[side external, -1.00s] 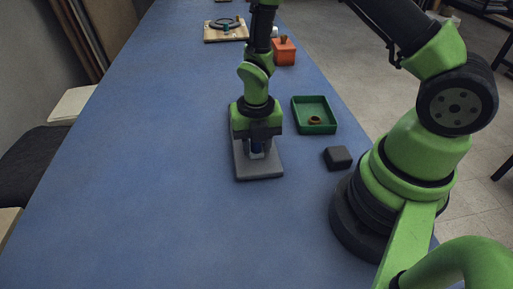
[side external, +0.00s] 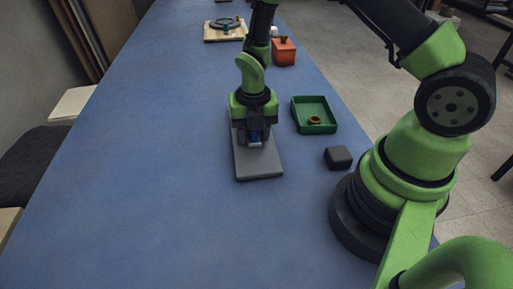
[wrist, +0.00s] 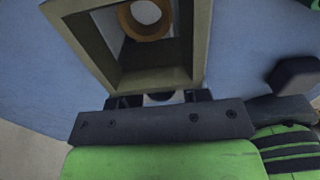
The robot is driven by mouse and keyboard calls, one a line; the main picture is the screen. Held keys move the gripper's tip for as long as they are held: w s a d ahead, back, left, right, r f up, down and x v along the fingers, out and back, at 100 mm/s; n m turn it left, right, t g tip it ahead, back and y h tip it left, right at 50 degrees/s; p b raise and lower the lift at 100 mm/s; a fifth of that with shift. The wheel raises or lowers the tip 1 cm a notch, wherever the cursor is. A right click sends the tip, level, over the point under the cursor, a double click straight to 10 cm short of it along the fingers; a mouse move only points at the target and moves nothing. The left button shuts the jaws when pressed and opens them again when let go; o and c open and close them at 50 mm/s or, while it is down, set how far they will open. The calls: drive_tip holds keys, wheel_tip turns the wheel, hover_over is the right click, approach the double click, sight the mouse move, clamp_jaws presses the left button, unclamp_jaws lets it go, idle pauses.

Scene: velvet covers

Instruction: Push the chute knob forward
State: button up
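A long grey plate (side external: 259,164) lies on the blue tabletop in the side view. My gripper (side external: 254,142) points down low over the plate, at or touching the blue piece. The black gripper body hides much of the piece and the far part of the plate. In the wrist view my gripper (wrist: 160,99) shows only at its dark base, with a pale bit between the fingers. How far the fingers are apart is unclear.
A green tray (side external: 331,128) holding a brown ring (side external: 314,121) stands right of the plate. A black block (side external: 338,158) sits near my base. An orange box (side external: 284,57) and a wooden board (side external: 209,38) lie farther back. The table's left side is clear.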

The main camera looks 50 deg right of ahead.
drive_tip(key=o, duration=0.9)
drive_tip(key=shift+o, duration=0.2)
drive_tip(key=shift+r, duration=3.5)
wheel_tip(320, 180, up, 9)
drive_tip(key=s+m+t, duration=0.2)
drive_tip(key=m, duration=0.6)
drive_tip(key=s+a+r+m+t+y, duration=0.1)
drive_tip(key=s+a+r+m+t, duration=0.1)
drive_tip(key=s+r+m, duration=0.4)
drive_tip(key=s+a+r+m+t+y, duration=0.1)
drive_tip(key=s+r+m, duration=0.5)
drive_tip(key=m, duration=1.1)
drive_tip(key=shift+s+a+r+t, duration=0.15)
drive_tip(key=shift+s+a+t, duration=0.5)
drive_tip(key=shift+t, duration=0.45)
